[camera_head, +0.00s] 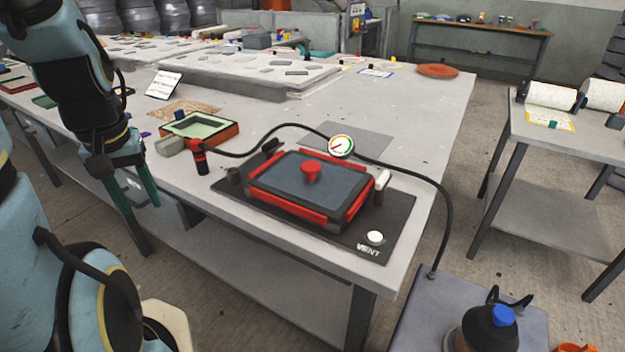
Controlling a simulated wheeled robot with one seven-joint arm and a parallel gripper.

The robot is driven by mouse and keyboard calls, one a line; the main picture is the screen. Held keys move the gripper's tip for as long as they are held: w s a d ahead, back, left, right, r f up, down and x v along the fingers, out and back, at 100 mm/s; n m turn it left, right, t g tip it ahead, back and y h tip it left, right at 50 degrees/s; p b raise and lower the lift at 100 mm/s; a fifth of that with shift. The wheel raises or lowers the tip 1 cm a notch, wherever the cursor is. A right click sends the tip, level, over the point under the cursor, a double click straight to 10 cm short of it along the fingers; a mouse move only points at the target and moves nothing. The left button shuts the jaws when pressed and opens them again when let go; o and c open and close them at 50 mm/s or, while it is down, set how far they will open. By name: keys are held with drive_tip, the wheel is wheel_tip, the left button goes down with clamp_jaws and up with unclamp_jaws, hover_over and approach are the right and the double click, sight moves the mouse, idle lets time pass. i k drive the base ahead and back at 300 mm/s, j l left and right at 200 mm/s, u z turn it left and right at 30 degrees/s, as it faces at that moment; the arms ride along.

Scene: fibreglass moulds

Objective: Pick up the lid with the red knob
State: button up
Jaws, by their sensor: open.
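The lid (290,175) is a dark blue-grey rectangular plate with a red knob (312,171) standing up from its middle. It sits in a red-edged frame (285,207) on a dark base board (338,241) marked VENT, near the front edge of the table. My gripper (138,200) hangs at the left, in front of the table edge, pointing down. Its two green fingers are apart with nothing seen between them. It is well to the left of the lid and not touching it.
A black hose (440,215) with a round gauge (341,146) arches behind the lid. A green-lined red tray (200,128) and a black-and-red cylinder (200,158) stand left.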

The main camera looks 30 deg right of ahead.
sight(328, 189)
drive_tip(key=i+j, duration=0.25)
drive_tip(key=i, duration=0.15)
drive_tip(key=i+j+z, duration=0.25)
drive_tip(key=z, duration=0.2)
drive_tip(key=i+j+z, duration=0.4)
drive_tip(key=z, duration=0.7)
